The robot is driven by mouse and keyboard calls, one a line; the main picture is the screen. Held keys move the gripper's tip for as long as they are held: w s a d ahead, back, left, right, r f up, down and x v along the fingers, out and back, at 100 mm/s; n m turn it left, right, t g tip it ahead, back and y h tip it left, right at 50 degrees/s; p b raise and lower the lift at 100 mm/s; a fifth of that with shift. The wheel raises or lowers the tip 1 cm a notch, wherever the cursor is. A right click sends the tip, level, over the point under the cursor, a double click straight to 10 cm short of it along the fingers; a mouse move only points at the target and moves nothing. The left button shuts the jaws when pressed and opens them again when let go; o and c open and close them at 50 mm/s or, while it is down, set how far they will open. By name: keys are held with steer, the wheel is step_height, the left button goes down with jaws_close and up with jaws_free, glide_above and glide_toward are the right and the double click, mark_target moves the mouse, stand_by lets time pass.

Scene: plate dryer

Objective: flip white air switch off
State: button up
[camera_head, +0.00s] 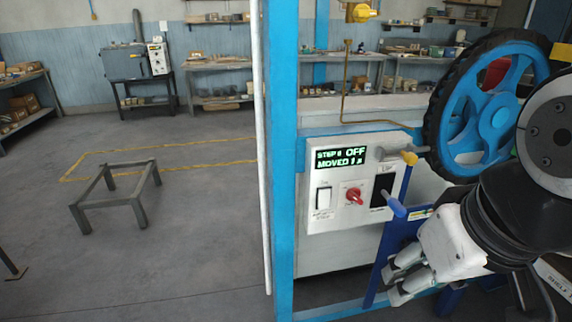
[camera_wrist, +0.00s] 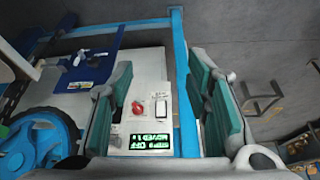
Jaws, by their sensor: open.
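The white air switch (camera_head: 324,198) is a small upright rocker at the lower left of the white control panel (camera_head: 331,223). It also shows in the wrist view (camera_wrist: 160,108), between my finger pads in the picture. My gripper (camera_head: 391,281) is open and empty, to the right of and lower than the switch in the head view, apart from the panel. The panel's green display (camera_head: 341,158) shows "OFF" and "MOVED 1"; the rest is hard to read. Whether the rocker itself is on or off cannot be told.
A blue post (camera_head: 283,160) stands left of the panel. A large blue wheel (camera_head: 490,110) is at the right.

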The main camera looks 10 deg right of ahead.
steer(key=shift+w, duration=0.15)
steer(key=c, duration=0.4)
steer(key=w+f+m, duration=0.2)
steer(key=w, duration=0.3)
steer(key=w+d+f+m+t+h, duration=0.1)
steer(key=w+f+m, duration=0.1)
steer(key=w, duration=0.3)
steer(key=w+d+f+m, duration=0.1)
steer(key=w+f+m, duration=0.1)
steer(key=w+m, duration=0.1)
steer(key=shift+w+f+m+t+b, duration=0.1)
steer(key=shift+w+m+t+b, duration=0.25)
steer(key=shift+w, duration=0.55)
jaws_close()
steer(key=w+f+m+t+y, duration=0.1)
steer(key=w+f+m, duration=0.3)
steer(key=w, duration=0.2)
steer(key=w+a+f+m+t+y, duration=0.1)
steer(key=w+f+m+t, duration=0.1)
steer(key=w+f+m, duration=0.2)
steer(key=shift+w+m, duration=0.55)
steer(key=shift+w, duration=0.7)
